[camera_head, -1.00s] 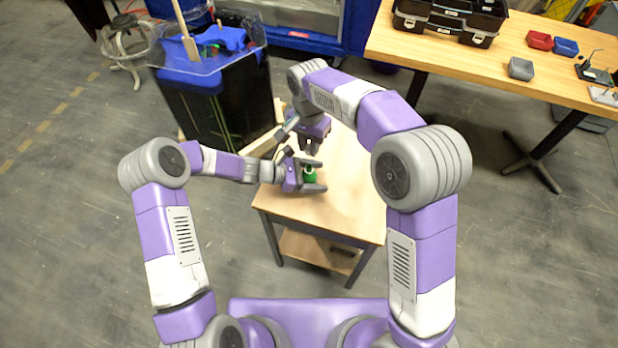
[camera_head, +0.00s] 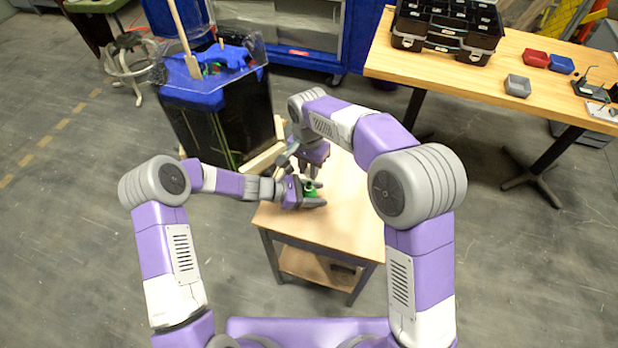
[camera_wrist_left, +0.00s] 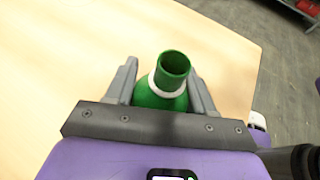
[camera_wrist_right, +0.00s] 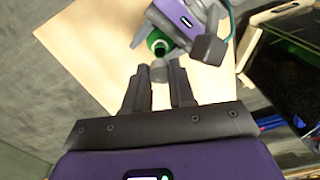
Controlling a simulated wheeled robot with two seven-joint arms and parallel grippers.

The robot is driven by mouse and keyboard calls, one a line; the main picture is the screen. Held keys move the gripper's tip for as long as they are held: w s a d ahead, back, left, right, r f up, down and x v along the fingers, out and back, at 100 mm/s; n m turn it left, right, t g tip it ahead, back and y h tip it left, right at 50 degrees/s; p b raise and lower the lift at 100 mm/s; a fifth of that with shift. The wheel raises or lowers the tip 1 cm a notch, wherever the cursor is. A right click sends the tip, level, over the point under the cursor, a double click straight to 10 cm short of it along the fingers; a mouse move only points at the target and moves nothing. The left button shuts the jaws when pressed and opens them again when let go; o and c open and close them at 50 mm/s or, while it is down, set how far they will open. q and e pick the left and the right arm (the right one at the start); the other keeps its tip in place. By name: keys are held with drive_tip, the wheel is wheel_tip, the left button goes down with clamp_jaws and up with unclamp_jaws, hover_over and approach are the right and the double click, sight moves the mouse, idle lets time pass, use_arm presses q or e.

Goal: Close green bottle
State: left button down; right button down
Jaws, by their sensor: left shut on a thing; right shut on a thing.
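The green bottle (camera_head: 311,193) is at the small wooden table. In the left wrist view the bottle (camera_wrist_left: 163,92) shows an open round mouth and a white ring around its neck. My left gripper (camera_head: 316,194) is shut on the bottle's body, one finger on each side. My right gripper (camera_wrist_right: 158,80) is shut on a small grey piece (camera_wrist_right: 158,70), which looks like a cap, at its fingertips. It is close to the bottle, apart from it, on the far side in the head view. The bottle's mouth (camera_wrist_right: 160,45) also shows in the right wrist view, beyond the grey piece.
The small wooden table (camera_head: 345,215) has bare room to the right and front. A dark tank with a blue top (camera_head: 218,110) stands behind it at the left. A long workbench (camera_head: 450,75) with a black case (camera_head: 448,28) and small bins is at the back right.

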sight(309, 184)
drive_tip(key=shift+f, duration=1.3)
drive_tip(key=shift+f, duration=0.9)
drive_tip(key=shift+f, duration=0.25)
